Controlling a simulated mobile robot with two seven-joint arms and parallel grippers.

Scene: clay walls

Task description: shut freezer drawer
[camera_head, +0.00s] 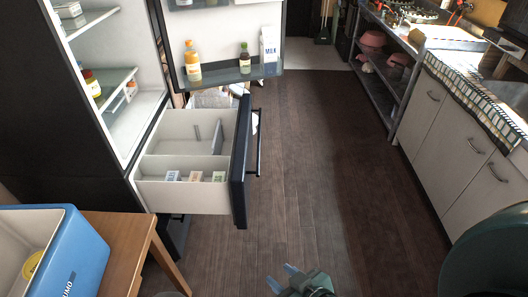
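The freezer drawer (184,196) is pulled well out of the lower part of the dark fridge. It is a white bin with dividers and a few small cartons (196,176) in its near compartment. Its dark front (239,165) faces right and carries a long bar handle (257,142). My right gripper (278,279) is at the bottom middle, low over the floor, to the right of and nearer than the drawer. Its two bluish fingers look apart, with nothing between them. My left gripper is not in view.
The fridge door (225,78) stands open above and behind the drawer, with bottles and a milk carton in it. A wooden table (125,235) with a blue cooler (85,262) is at the lower left. White cabinets (450,135) line the right. The wooden floor between is clear.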

